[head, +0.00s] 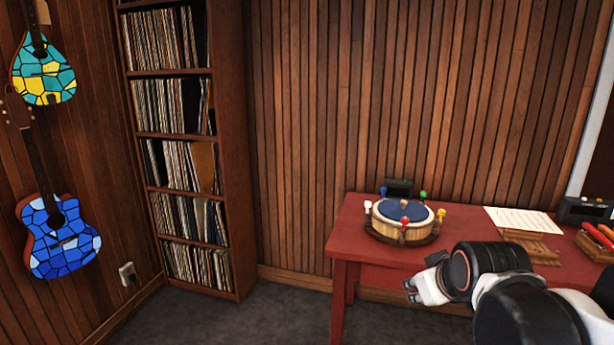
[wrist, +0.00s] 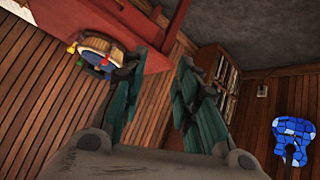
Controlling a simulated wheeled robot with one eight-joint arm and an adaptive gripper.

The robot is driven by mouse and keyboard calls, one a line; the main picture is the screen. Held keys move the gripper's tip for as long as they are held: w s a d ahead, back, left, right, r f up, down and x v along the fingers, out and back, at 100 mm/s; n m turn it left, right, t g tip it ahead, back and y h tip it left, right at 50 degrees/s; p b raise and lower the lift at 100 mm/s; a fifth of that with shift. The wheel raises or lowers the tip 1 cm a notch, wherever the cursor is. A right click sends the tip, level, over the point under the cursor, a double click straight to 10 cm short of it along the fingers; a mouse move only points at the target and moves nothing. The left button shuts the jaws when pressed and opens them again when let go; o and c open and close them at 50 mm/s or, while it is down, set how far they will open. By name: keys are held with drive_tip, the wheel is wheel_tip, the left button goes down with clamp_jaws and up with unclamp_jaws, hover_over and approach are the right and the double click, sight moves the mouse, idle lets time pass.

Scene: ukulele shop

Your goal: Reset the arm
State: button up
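My gripper (head: 411,291) is in front of the red table's near left part in the head view, pointing left, with my white and black arm reaching in from the right. In the wrist view my gripper (wrist: 158,82) shows two teal-padded fingers spread apart with nothing between them. It is open and empty, and touches nothing that I can see. The red table (head: 355,232) also shows at the top of the wrist view (wrist: 150,58).
On the table stand a round wooden drum-like holder (head: 402,222) with coloured pegs, a paper sheet (head: 522,221) and a dark device (head: 583,210). A record shelf (head: 232,150) and a blue guitar (head: 60,238) are at left. The floor (head: 270,317) left of the table is clear.

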drive_tip(key=s+a+f+m, duration=0.1)
drive_tip(key=s, duration=0.6)
drive_tip(key=s+a+f+m+g, duration=0.1)
drive_tip(key=s+f+m, duration=0.1)
drive_tip(key=s, duration=0.5)
drive_tip(key=shift+s+a+f+g, duration=0.25)
drive_tip(key=shift+s+a+g, duration=0.05)
drive_tip(key=shift+a, duration=0.05)
